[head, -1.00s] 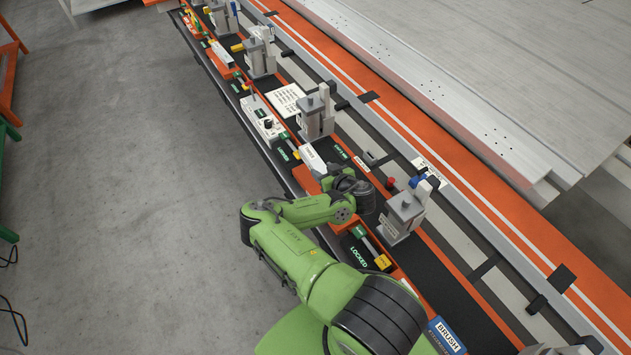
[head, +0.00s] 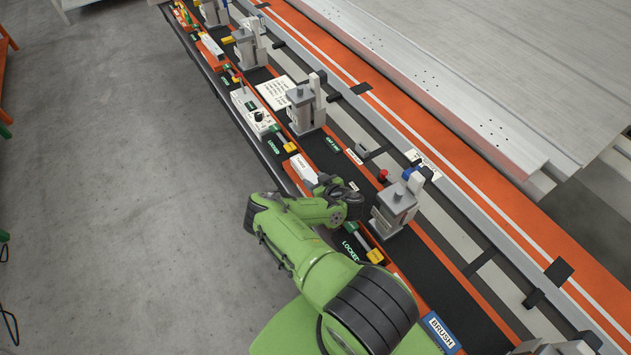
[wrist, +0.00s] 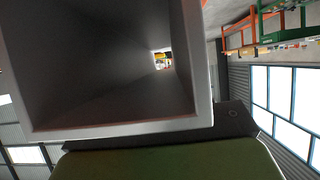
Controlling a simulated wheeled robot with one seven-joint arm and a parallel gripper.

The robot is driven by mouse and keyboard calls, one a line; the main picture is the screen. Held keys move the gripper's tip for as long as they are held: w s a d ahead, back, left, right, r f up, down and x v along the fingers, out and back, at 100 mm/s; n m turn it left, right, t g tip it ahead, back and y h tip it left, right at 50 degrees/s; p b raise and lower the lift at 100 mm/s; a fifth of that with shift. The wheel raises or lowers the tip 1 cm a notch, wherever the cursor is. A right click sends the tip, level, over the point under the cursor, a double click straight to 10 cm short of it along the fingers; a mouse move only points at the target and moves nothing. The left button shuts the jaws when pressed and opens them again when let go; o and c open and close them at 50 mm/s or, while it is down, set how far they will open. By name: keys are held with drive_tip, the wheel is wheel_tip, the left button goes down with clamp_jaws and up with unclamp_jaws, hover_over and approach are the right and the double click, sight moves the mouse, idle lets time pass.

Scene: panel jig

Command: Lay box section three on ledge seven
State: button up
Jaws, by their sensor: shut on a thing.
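A pale box section (head: 303,170) with small dark lettering shows just beyond my gripper (head: 324,182) in the head view. My gripper is shut on it; the fingers are mostly hidden by my wrist. In the wrist view the hollow, open end of the grey box section (wrist: 95,75) fills much of the picture, and I see through its bore. In the head view the section appears over the orange strip of the jig; whether it touches anything is unclear. I cannot make out which ledge is seven.
Grey clamp posts (head: 396,205) stand along the jig, one close right of my wrist. A white control box (head: 251,112) and yellow-handled latches (head: 375,256) line the near edge. Large pale panels (head: 480,80) lie at upper right. The floor at left (head: 130,200) is clear.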

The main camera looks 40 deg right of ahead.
drive_tip(key=o, duration=1.3)
drive_tip(key=shift+f, duration=0.1)
drive_tip(key=shift+c, duration=0.2)
